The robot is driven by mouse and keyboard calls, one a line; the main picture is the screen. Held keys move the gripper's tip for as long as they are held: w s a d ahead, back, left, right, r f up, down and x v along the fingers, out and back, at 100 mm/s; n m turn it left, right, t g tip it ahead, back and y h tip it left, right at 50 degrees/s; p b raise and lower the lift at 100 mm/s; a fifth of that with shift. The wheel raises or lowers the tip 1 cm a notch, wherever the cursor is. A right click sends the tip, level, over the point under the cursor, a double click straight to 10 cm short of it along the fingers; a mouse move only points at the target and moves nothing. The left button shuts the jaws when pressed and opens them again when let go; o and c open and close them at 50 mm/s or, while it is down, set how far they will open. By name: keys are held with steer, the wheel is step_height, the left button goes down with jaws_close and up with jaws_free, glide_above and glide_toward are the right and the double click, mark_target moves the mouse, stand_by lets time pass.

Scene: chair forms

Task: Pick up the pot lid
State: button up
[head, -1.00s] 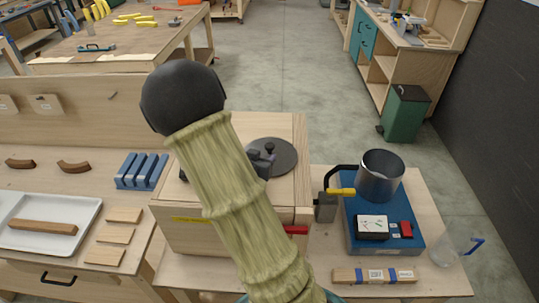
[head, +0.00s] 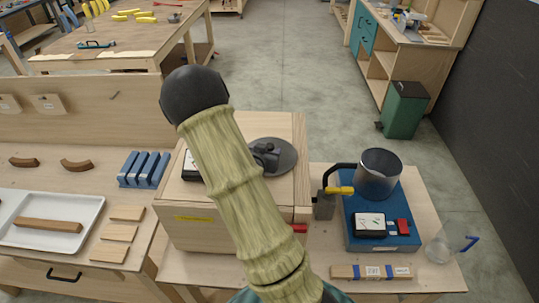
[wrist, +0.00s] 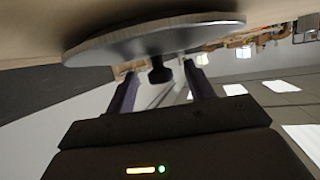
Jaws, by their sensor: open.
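The pot lid (head: 287,158) is a dark grey round disc lying flat on top of a wooden box. In the wrist view the lid (wrist: 150,38) fills the upper part, with its dark knob (wrist: 160,72) pointing down in that picture. My gripper (wrist: 160,78) is open, and the knob shows between its two purple-grey fingers, with visible gaps on both sides. In the head view my gripper (head: 264,156) is over the lid and covers the knob; part of the lid is hidden behind it.
The wooden box (head: 195,232) stands on the bench. To its right, a metal pot (head: 379,175) stands on a blue unit (head: 355,243). A clear jug (head: 440,248) is at the bench's right end. A blue slotted block (head: 143,168) and white tray (head: 50,240) are left.

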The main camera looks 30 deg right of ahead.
jaws_close()
steer(key=shift+r, duration=0.1)
step_height(320, 180, up, 10)
steer(key=b, duration=0.1)
steer(key=shift+b, duration=0.3)
stand_by(0.3)
steer(key=shift+w, duration=0.1)
steer(key=shift+w, duration=0.1)
